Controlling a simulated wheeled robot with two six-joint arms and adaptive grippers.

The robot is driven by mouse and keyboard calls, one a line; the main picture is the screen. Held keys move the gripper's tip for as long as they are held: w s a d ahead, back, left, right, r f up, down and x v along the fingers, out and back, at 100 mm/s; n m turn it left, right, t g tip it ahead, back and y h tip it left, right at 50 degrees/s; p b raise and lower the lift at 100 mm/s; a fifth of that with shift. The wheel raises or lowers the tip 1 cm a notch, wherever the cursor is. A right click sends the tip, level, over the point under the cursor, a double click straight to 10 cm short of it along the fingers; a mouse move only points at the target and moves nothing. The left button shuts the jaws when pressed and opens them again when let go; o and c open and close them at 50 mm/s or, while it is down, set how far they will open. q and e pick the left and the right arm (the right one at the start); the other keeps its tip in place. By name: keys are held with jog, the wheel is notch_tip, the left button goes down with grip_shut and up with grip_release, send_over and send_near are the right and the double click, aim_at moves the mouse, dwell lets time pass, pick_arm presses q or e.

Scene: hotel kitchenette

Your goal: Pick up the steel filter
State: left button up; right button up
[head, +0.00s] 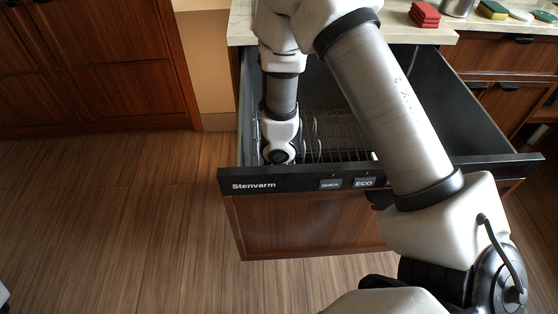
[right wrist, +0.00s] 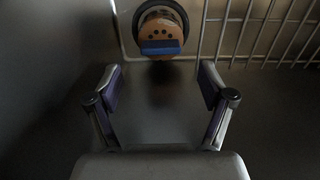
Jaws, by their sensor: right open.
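A round, tan-orange disc with several dark holes and a blue bar across it (right wrist: 160,48) shows at the top of the right wrist view, inside a dark ring. It may be the steel filter; its material is hard to tell in the dim light. My right gripper (right wrist: 160,80) is open and empty, its fingers apart on either side below the disc and not touching it. In the head view the right arm reaches down into the open dishwasher drawer (head: 449,110) at its left side, and the fingers are hidden there. My left gripper is out of view.
A wire rack (head: 340,140) fills part of the drawer; its bars (right wrist: 265,30) stand right of the disc. The drawer's front panel (head: 290,180) and dark side walls close in around the arm. Red sponges (head: 425,14) lie on the counter. The floor at left is clear.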

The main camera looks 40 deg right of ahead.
notch_tip(320, 180, down, 11)
jog(key=b, duration=0.9)
jog(key=shift+f, duration=0.2)
jog(key=shift+r, duration=0.15)
jog(key=shift+c, duration=0.7)
jog(key=c, duration=0.8)
